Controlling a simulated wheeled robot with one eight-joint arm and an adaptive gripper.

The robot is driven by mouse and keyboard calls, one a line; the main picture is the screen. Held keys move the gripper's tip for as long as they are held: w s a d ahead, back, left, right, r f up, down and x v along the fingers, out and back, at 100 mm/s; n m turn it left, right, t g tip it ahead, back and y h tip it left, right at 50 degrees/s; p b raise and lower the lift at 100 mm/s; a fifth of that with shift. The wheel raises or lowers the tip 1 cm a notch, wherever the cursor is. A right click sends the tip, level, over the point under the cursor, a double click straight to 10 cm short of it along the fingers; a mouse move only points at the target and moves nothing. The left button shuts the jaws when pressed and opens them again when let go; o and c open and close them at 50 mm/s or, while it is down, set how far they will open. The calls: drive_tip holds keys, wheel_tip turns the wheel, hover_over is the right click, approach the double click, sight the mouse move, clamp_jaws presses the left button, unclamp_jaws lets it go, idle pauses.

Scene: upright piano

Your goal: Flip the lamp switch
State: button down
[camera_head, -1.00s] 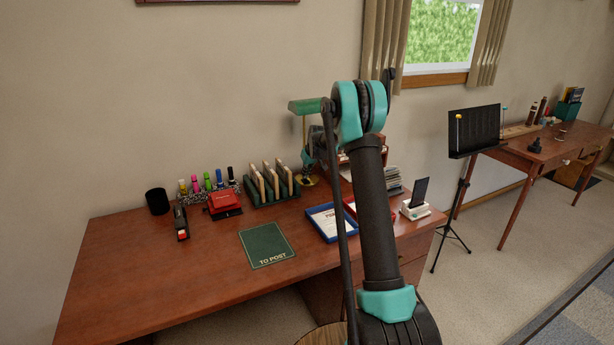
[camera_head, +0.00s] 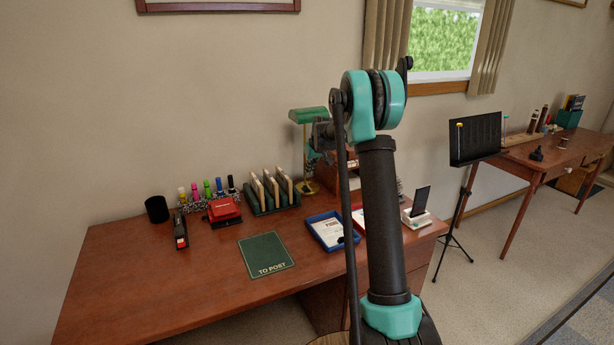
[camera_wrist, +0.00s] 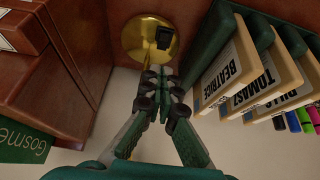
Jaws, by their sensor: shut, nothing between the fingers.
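The desk lamp has a green shade (camera_head: 309,115) and a brass stem, and it stands at the back of the desk in the head view. In the wrist view its round brass base (camera_wrist: 136,40) shows at the top centre, with a small black switch (camera_wrist: 163,38) on it. My gripper (camera_wrist: 161,76) is shut and empty, its fingertips just short of the base and below the switch in the picture. I see no clear contact with the switch. In the head view the gripper is beside the lamp stem, partly hidden by my arm.
A letter rack (camera_head: 270,192) with envelopes stands close to the lamp's left in the head view; it is at the right in the wrist view. A wooden organiser (camera_wrist: 50,90) is on the other side. A blue tray (camera_head: 318,241) and green mat (camera_head: 266,255) lie in front.

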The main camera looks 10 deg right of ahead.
drive_tip(key=shift+s+d+r, duration=0.25)
drive_tip(key=shift+s+r, duration=0.65)
drive_tip(key=shift+r, duration=0.05)
drive_tip(key=shift+s+d+r, duration=0.25)
drive_tip(key=shift+s+r, duration=0.6)
drive_tip(key=shift+r, duration=0.05)
drive_tip(key=s+f+m, duration=0.1)
drive_tip(key=s+f, duration=0.2)
drive_tip(key=s, duration=1.3)
drive_tip(key=s+d+f+m+h, duration=0.1)
drive_tip(key=s+f, duration=0.2)
drive_tip(key=s, duration=1.4)
drive_tip(key=s+d+f+m+g, duration=0.1)
drive_tip(key=s+f, duration=0.2)
drive_tip(key=s, duration=1.3)
drive_tip(key=shift+s+d+f+m+h, duration=0.25)
drive_tip(key=shift+f+m+h, duration=0.05)
drive_tip(key=shift+f+h, duration=0.1)
